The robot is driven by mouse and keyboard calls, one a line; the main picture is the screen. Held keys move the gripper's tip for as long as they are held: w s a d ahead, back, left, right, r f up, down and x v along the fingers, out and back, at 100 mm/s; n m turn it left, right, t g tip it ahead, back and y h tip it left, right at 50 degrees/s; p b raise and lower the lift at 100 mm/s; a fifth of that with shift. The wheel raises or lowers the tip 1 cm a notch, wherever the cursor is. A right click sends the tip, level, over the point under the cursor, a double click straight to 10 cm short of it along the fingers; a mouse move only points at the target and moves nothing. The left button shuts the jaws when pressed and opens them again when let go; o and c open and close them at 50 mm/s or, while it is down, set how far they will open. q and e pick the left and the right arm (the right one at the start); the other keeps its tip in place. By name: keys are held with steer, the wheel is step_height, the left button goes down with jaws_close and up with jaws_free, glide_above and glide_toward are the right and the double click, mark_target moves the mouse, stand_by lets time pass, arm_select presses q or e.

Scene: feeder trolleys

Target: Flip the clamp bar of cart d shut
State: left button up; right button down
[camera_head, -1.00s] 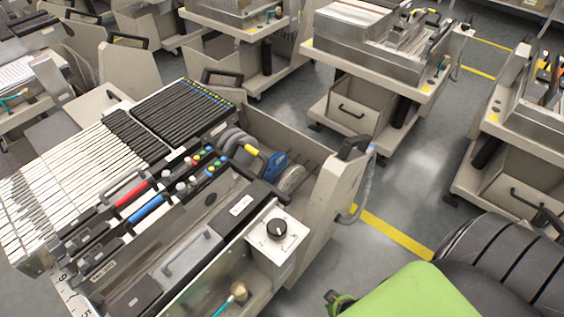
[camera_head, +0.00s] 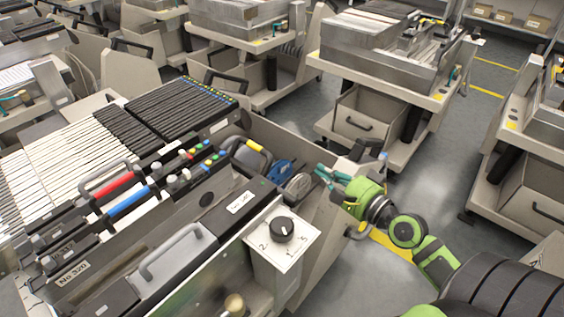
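The nearest trolley fills the left and middle of the head view; its feeder bank (camera_head: 60,165) has long white and black strips. No letter marking cart d is readable, so I cannot tell whether this is it. A grey bar-shaped handle (camera_head: 172,247) lies along its near side, and a smaller grey handle (camera_head: 105,175) sits by the red grip; I cannot tell which, if either, is the clamp bar. My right gripper (camera_head: 323,177), with teal fingers, is over the trolley's right end near the reels, apart from both handles. Its fingers look spread and empty. My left gripper is out of view.
A dial box (camera_head: 282,232) stands up on the trolley's near right corner. A blue part (camera_head: 281,172) and reels lie inside the right end. Other trolleys (camera_head: 372,110) stand behind and to the right, with grey floor (camera_head: 440,150) between them.

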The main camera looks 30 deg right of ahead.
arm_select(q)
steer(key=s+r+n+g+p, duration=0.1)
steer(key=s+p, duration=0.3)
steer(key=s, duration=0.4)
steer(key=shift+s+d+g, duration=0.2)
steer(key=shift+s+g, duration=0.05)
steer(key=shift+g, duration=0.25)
arm_select(e)
steer(key=w+a+r+m, duration=0.1)
steer(key=w+a, duration=0.4)
steer(key=w, duration=0.3)
steer(key=shift+a+r+t, duration=0.3)
steer(key=shift+r, duration=0.1)
arm_select(q)
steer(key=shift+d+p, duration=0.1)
steer(key=shift+p, duration=0.2)
